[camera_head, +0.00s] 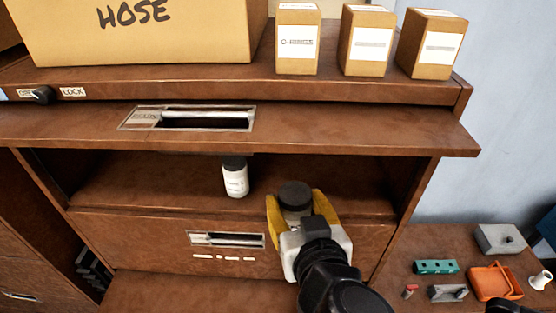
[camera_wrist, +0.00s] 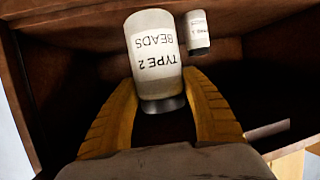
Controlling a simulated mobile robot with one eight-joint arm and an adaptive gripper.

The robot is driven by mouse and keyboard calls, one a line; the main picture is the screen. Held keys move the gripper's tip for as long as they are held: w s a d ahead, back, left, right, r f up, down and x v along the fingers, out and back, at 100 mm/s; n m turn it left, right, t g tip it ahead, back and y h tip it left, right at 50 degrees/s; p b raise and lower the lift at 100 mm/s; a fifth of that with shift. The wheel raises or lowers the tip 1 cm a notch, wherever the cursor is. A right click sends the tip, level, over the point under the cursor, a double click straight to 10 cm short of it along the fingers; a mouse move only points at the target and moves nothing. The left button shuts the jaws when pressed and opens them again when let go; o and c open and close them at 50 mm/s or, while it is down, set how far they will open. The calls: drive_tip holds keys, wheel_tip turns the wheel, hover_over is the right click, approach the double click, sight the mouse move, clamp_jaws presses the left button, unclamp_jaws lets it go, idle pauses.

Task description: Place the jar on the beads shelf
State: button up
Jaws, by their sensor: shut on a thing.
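My gripper (camera_head: 294,205) has yellow fingers shut on a white jar with a dark lid (camera_head: 295,190). In the wrist view the fingers (camera_wrist: 163,112) close on the lid end of this jar (camera_wrist: 155,50), whose label reads "TYPE 2 BEADS" upside down. In the head view the fingers and my wrist hide most of the held jar. It is in front of the open shelf (camera_head: 140,190), toward its right side. I cannot tell whether it touches the shelf. A second white jar with a dark lid (camera_head: 236,180) stands on the shelf to the left of my gripper.
A board with a metal slot handle (camera_head: 190,118) overhangs the shelf. A drawer front (camera_head: 140,240) lies below it. A HOSE box (camera_head: 190,45) and three small cartons (camera_head: 365,42) stand on top. Small parts, including an orange tray (camera_head: 495,283), lie on the surface at lower right.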

drive_tip(key=w+b, duration=0.1)
drive_tip(key=w, duration=1.6)
drive_tip(key=f, duration=0.4)
drive_tip(key=f+b, duration=0.1)
drive_tip(key=f, duration=0.1)
drive_tip(key=shift+s+d+f, duration=0.1)
drive_tip(key=shift+s+d, duration=0.05)
drive_tip(key=shift+d, duration=0.1)
drive_tip(key=shift+w+f, duration=0.3)
drive_tip(key=shift+f, duration=0.15)
drive_tip(key=shift+s, duration=0.1)
drive_tip(key=shift+f, duration=0.1)
drive_tip(key=o, duration=1.4)
